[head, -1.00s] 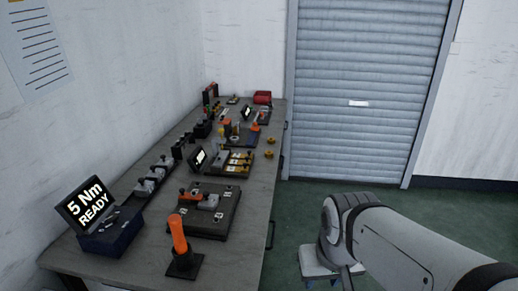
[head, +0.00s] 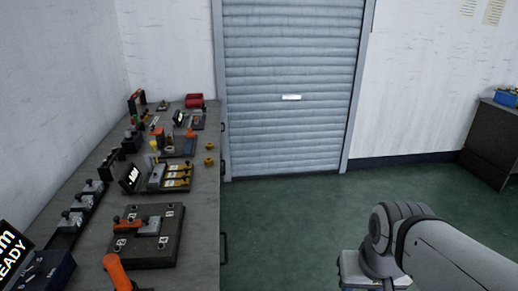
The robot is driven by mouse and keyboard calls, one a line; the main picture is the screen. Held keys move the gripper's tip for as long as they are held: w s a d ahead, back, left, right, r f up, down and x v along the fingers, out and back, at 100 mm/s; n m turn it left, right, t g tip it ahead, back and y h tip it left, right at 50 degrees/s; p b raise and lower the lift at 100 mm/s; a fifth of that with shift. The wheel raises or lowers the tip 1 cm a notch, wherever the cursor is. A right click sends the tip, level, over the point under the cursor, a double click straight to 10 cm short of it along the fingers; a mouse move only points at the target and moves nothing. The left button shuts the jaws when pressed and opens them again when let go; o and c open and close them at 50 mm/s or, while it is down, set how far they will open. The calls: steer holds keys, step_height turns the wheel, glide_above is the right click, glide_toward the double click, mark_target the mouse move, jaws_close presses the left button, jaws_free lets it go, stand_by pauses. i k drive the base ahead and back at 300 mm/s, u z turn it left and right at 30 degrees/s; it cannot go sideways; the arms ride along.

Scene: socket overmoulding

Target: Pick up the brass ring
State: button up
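Two small brass-coloured pieces sit near the right edge of the workbench in the head view, a nearer one (head: 209,161) and a farther one (head: 209,147). They are too small for me to tell which is the brass ring, or whether either is. My arm reaches in from the lower right, over the floor and well to the right of the bench. I cannot make out my gripper or its fingers.
The workbench (head: 200,215) runs along the left wall. It holds a dark numbered plate (head: 170,250), an orange-handled tool (head: 116,270), a fixture with yellow parts (head: 176,176) and a red bin (head: 194,100). The green floor (head: 290,225) beside the bench is clear up to the roller shutter (head: 290,60).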

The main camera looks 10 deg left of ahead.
mark_target(209, 161)
steer(key=z, duration=0.6)
steer(key=i, duration=2.2)
steer(key=u, duration=2.4)
steer(key=i, duration=1)
steer(key=z, duration=0.1)
